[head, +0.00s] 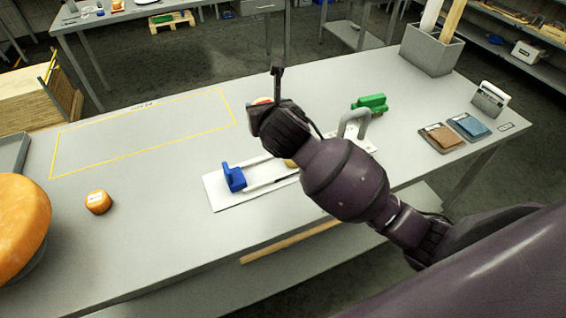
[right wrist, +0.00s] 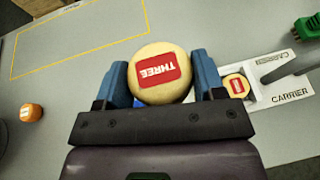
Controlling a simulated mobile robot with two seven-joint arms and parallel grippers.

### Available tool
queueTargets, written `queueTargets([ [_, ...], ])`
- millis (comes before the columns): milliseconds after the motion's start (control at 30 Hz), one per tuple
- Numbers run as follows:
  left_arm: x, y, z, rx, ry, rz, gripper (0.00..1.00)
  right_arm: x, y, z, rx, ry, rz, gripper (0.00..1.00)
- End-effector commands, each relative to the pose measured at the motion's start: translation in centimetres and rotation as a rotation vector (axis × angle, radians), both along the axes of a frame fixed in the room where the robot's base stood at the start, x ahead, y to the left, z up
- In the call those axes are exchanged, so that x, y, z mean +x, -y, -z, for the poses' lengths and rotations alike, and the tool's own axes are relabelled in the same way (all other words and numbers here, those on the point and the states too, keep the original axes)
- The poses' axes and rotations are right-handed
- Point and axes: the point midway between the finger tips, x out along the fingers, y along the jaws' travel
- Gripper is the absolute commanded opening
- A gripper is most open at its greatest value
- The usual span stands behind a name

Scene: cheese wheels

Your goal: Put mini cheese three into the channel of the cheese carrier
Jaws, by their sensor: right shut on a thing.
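Mini cheese three (right wrist: 158,72), a pale yellow round with a red THREE label, sits between the blue fingers of my right gripper (right wrist: 162,78), which is shut on it. In the head view my right gripper (head: 264,112) is over the table behind the carrier, and only a sliver of the cheese (head: 261,101) shows. The white cheese carrier (head: 222,197) lies on the table, partly hidden by my right arm; its CARRIER lettering shows in the right wrist view (right wrist: 289,97). Another small red-labelled cheese (right wrist: 236,86) is on the carrier. My left gripper is out of view.
A blue block (head: 234,177) stands at the carrier's left end, a grey handle (head: 355,122) at its right. A green block (head: 370,104) is behind. An orange mini cheese (head: 98,202) and a large orange wheel (head: 22,225) are left. The yellow-outlined area (head: 140,135) is clear.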

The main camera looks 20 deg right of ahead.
Motion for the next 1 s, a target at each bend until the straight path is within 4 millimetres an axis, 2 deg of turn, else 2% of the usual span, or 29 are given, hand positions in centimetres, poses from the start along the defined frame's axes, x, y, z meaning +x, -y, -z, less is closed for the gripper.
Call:
queueTargets([
  [600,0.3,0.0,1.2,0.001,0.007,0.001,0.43,-0.1,0.0,13.0,0.0,-0.004,0.0,0.37],
  [700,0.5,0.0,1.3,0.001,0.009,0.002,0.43,0.0,-0.1,14.2,0.0,-0.003,-0.001,0.37],
  [867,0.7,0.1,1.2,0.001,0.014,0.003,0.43,0.0,0.0,15.1,-0.001,0.0,0.0,0.37],
  [1000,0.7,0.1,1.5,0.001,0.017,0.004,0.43,-0.1,0.0,16.8,0.0,-0.004,0.0,0.37],
])
